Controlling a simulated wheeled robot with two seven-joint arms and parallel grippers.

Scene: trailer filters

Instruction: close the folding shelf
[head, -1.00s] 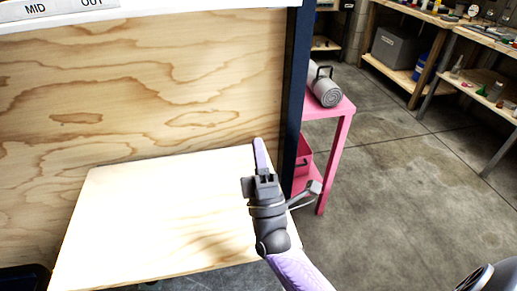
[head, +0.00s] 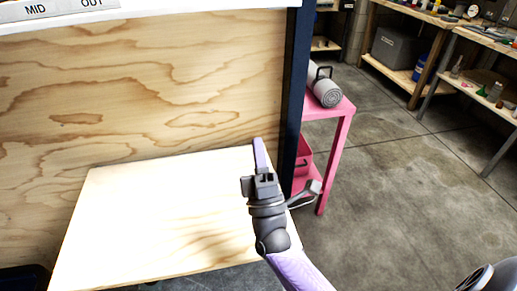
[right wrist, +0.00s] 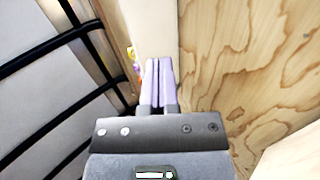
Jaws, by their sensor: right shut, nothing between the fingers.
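The folding shelf (head: 150,215) is a pale wooden board that sticks out from the plywood wall (head: 140,100), roughly level. My right gripper (head: 259,143) is over the board's right end, close to the wall and the dark post, with its lilac fingers pointing toward the wall. In the right wrist view its fingers (right wrist: 159,72) are together and empty. Whether it touches the board cannot be told. A pale board corner shows at the lower right of that view. The shelf's underside and supports are hidden. My left gripper is not seen.
A dark post (head: 293,100) edges the wall on the right. Beyond it stands a pink cart (head: 338,150) with a grey roll (head: 325,90) on top. Workbenches (head: 480,80) stand at the upper right. The concrete floor on the right is open.

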